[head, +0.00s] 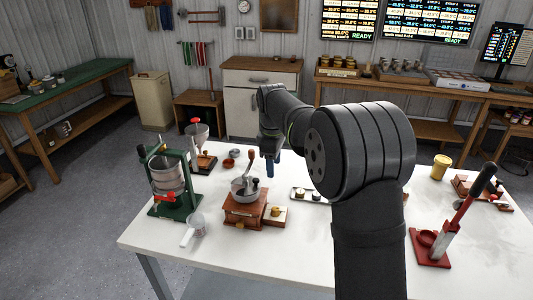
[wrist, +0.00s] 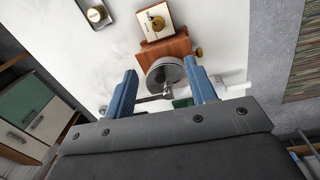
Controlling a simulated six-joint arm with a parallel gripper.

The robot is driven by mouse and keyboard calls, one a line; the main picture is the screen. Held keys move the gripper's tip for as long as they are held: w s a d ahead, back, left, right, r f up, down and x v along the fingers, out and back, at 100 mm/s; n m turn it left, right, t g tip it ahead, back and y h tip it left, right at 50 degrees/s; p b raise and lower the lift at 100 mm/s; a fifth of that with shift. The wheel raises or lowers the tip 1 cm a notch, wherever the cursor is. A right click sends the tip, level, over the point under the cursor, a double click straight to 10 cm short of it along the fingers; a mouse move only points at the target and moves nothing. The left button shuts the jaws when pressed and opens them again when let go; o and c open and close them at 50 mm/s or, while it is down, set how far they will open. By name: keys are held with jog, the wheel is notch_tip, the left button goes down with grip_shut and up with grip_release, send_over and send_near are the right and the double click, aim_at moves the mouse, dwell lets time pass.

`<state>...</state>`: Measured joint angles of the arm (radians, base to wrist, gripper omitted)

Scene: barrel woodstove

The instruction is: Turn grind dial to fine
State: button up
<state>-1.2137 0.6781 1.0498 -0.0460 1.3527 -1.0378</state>
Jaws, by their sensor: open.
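A hand grinder with a reddish-brown wooden box (head: 243,210) stands on the white table, with a metal bowl (head: 245,189) and a crank on top. A pale square plate with a brass knob (head: 275,212) is at its right side; it looks like the grind dial. The wrist view shows this knob (wrist: 157,23) beyond the wooden box (wrist: 165,49); any markings are too small to read. My gripper (wrist: 161,67) is open, with blue fingers framing the metal bowl (wrist: 166,72) in that view. In the head view my gripper (head: 270,165) is behind the grinder, apart from the knob.
A red-based lever tool (head: 432,247) and a yellow cup (head: 440,167) are at the right. The table's front middle is clear.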

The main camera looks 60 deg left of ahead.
jog(key=s+d+r+m+t+y, duration=0.2)
jog(key=s+d+r+m, duration=0.4)
jog(key=m, duration=0.8)
jog(key=shift+a+v, duration=0.3)
jog(key=shift+v, duration=1.15)
jog(key=shift+w, duration=0.1)
jog(key=w+a+f+n+g+h, duration=0.1)
jog(key=w+a+f+n, duration=0.3)
jog(key=n, duration=0.6)
jog(key=shift+w+a+f, duration=0.3)
jog(key=shift+a+f, duration=0.05)
jog(key=shift+f, duration=0.7)
